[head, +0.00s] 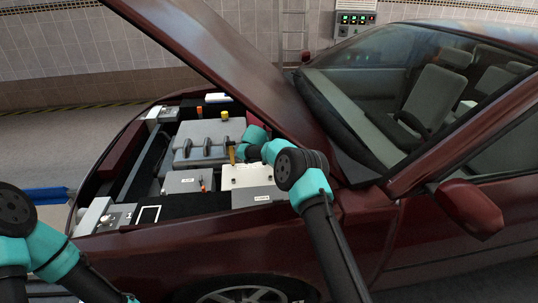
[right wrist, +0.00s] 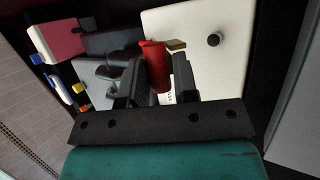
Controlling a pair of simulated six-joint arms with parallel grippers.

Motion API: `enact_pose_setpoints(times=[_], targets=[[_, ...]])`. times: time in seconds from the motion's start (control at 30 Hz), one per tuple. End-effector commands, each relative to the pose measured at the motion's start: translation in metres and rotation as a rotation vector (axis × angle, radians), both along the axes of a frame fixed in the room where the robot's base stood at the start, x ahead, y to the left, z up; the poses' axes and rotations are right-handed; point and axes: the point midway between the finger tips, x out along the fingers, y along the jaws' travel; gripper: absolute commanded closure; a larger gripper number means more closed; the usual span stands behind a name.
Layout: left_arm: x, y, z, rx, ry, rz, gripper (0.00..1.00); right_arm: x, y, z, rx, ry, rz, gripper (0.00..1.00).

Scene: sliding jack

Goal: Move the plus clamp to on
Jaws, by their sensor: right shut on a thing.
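The plus clamp, a red cylinder (right wrist: 153,60) with a small brass piece beside its top, is between the fingers of my right gripper (right wrist: 157,78) in the right wrist view. My right gripper is shut on it, over the white-topped battery (right wrist: 190,22). In the head view the battery (head: 250,172) sits in the engine bay, with my right gripper (head: 240,152) at its back left edge. A dark round terminal (right wrist: 213,40) stands bare on the battery top. I cannot tell whether the clamp touches its post. My left arm shows at the lower left; its gripper is out of view.
The raised hood (head: 215,60) slopes over the bay close to my right arm. A grey engine block (head: 200,145) lies left of the battery, and a grey box (head: 183,182) in front. The windscreen and mirror (head: 470,208) are at the right.

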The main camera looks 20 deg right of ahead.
Motion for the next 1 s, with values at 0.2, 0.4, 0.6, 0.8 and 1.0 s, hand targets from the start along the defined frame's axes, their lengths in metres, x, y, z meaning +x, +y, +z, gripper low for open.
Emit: enact_pose_setpoints(times=[0.2, 0.4, 0.6, 0.8, 1.0], targets=[[0.0, 0.0, 0.0, 0.0, 0.0, 0.0, 0.52, 0.0, 0.0, 0.0001, 0.0, 0.0, 0.0, 1.0], [0.0, 0.0, 0.0, 0.0, 0.0, 0.0, 0.52, -0.0001, 0.0001, 0.0, 0.0, 0.0, 0.0, 1.0], [0.0, 0.0, 0.0, 0.0, 0.0, 0.0, 0.52, -0.0004, 0.0002, -0.0002, 0.0, 0.0, 0.0, 1.0], [0.0, 0.0, 0.0, 0.0, 0.0, 0.0, 0.52, -0.0012, 0.0004, -0.0009, 0.0, 0.0, 0.0, 1.0], [0.0, 0.0, 0.0, 0.0, 0.0, 0.0, 0.52, -0.0024, 0.0007, -0.0021, 0.0, 0.0, 0.001, 1.0]])
